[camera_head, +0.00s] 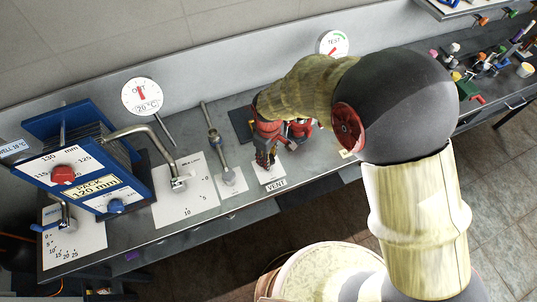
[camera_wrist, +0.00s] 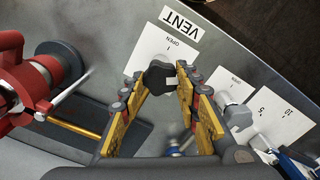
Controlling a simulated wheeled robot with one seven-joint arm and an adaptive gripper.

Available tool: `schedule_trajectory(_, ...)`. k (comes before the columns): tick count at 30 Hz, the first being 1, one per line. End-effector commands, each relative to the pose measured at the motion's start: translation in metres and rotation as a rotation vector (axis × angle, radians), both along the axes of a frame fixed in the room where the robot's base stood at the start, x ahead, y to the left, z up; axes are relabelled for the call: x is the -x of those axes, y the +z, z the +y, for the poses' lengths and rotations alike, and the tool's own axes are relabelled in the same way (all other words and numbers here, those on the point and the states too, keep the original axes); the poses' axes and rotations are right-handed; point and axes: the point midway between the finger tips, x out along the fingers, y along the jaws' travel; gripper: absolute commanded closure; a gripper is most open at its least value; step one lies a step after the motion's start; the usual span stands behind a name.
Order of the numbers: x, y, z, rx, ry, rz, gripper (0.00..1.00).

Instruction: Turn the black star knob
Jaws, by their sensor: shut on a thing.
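The black star knob (camera_wrist: 158,78) shows in the wrist view between my fingertips, in front of a white plate (camera_wrist: 170,50) marked OPEN and beside the VENT label (camera_wrist: 180,22). My gripper (camera_wrist: 157,84) is shut on the knob, with a yellow-padded finger on each side. In the head view my gripper (camera_head: 266,150) reaches down onto the bench over the white plate above the VENT label (camera_head: 276,184). The knob is hidden there behind my gripper.
A red fitting (camera_wrist: 25,80) stands close to the left in the wrist view. A grey valve (camera_wrist: 238,115) is on the right. In the head view, a bent metal pipe (camera_head: 145,135) and a blue press (camera_head: 80,155) stand to the left.

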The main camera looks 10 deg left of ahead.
Motion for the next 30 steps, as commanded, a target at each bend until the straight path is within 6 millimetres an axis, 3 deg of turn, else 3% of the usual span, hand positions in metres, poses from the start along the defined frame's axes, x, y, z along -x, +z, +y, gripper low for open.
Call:
schedule_trajectory(15,-0.0004,0.0006,0.0003,0.0,0.388,0.0,0.93)
schedule_trajectory(30,-0.0007,0.0003,0.0004,-0.001,0.494,-0.001,0.93)
